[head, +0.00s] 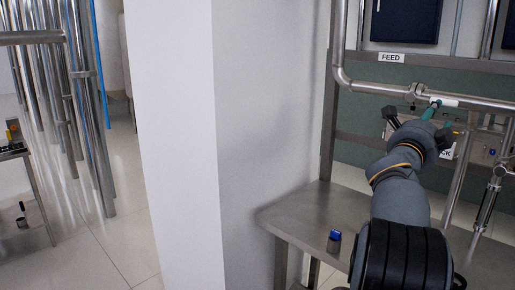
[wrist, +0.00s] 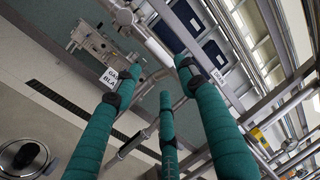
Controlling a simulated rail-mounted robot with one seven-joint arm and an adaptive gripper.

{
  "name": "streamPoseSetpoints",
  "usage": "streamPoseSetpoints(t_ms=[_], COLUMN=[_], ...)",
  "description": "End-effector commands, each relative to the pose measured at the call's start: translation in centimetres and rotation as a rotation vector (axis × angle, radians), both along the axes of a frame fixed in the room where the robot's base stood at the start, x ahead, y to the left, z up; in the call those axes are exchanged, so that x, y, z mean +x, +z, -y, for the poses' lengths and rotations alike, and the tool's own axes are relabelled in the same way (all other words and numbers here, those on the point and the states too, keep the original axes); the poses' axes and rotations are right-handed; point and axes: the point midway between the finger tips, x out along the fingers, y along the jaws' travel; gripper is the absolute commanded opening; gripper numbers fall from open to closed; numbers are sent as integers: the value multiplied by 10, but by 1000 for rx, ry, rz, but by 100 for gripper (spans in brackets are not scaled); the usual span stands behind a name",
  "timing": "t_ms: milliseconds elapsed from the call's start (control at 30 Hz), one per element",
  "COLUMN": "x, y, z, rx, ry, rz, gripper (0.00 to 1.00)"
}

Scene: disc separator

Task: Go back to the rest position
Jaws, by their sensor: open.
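My gripper (head: 432,112) is at the end of my raised grey arm, at the right of the head view. It is in front of the pipework and panel, and I cannot tell how much space lies between them. In the wrist view my gripper (wrist: 157,82) shows three long teal fingers with black joints. The fingers are spread apart, and nothing is held between them. My arm hides part of the steel table and panel in the head view.
A steel table (head: 290,213) carries a small blue-topped item (head: 334,237). A white pillar (head: 180,130) stands left of it. Steel pipes (head: 375,86) cross the green-backed frame under a FEED sign (head: 391,57).

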Motion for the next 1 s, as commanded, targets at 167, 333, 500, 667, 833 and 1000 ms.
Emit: streamPoseSetpoints(t_ms=[167,333,500,667,833,1000], x=[23,45,66,81,79,79], y=[5,12,18,22,34,33], z=[26,47,68,80,80,79], rx=[2,1,1,0,-72,-81], ry=[-6,-5,-6,-3,-4,-3], rz=[0,1,1,0,-69,-78], gripper=[41,41,41,41,41,41])
